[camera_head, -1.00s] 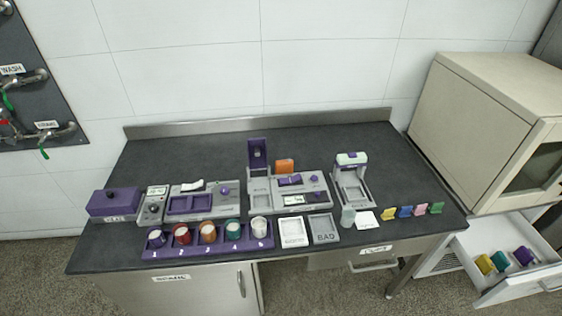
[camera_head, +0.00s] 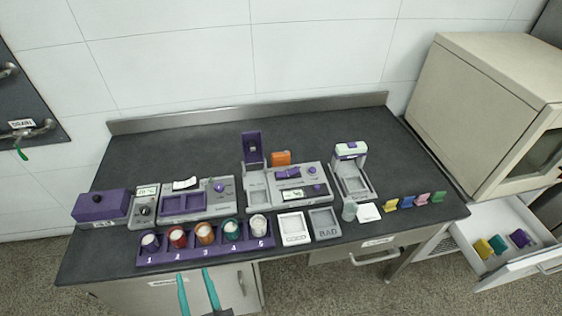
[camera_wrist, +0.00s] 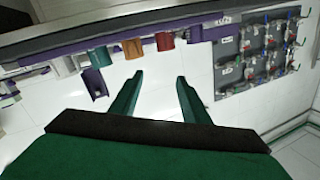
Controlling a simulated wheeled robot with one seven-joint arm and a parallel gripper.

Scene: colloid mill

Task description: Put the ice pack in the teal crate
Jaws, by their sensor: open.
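A small teal container (camera_head: 497,244), probably the teal crate, sits in the open drawer at the right in the head view, between a yellow one (camera_head: 483,247) and a purple one (camera_head: 519,238). I cannot pick out the ice pack for sure in either view. My gripper (camera_head: 193,274) shows two teal fingers at the bottom of the head view, in front of the bench's front edge. In the wrist view my gripper (camera_wrist: 160,76) is open, with nothing between the fingers. It is well left of the drawer.
The bench (camera_head: 330,135) carries a purple rack (camera_head: 190,250) of several cups, grey-purple devices, an orange block (camera_head: 281,158), two trays and small coloured pieces. A beige cabinet (camera_head: 475,95) stands above the open drawer (camera_head: 490,280). The bench's back is clear.

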